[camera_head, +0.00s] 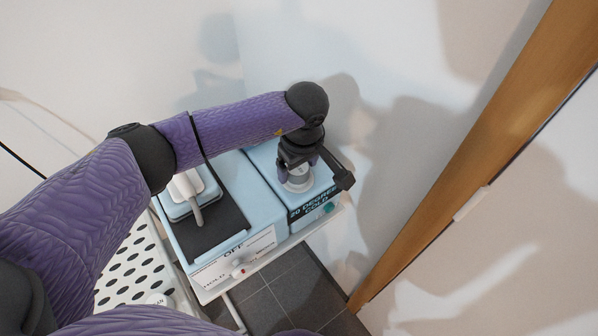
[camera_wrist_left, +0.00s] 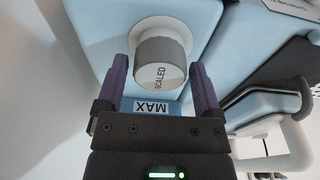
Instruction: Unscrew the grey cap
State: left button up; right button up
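The grey cap (camera_wrist_left: 160,62) shows in the left wrist view as a round knob with the word "SCALED" on its face, set in a white collar on a light blue surface. My left gripper (camera_wrist_left: 158,80) is open, with one purple finger on each side of the cap and a gap visible beside it. In the head view my left gripper (camera_head: 299,165) points down over the cap (camera_head: 298,183), which is partly hidden beneath it on top of the light blue box (camera_head: 262,160). My right gripper is not in view.
A second light blue unit (camera_head: 262,208) with a black pad and white handle (camera_head: 187,186) stands to the left. A perforated white surface (camera_head: 135,268) is at lower left. A wooden door frame (camera_head: 480,140) and white walls are close on the right.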

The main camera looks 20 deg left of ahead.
pick_arm(q)
grip_shut()
jog(key=n, duration=0.6)
jog(key=shift+g, duration=0.3)
jog(key=n, duration=0.3)
jog(key=shift+p, duration=0.4)
jog(key=n, duration=0.3)
jog(key=shift+g, duration=0.4)
jog(key=n+p, duration=0.1)
jog(key=n, duration=0.3)
jog(key=shift+w+r, duration=0.1)
jog(key=shift+n+g, duration=0.3)
jog(key=shift+n, duration=0.7)
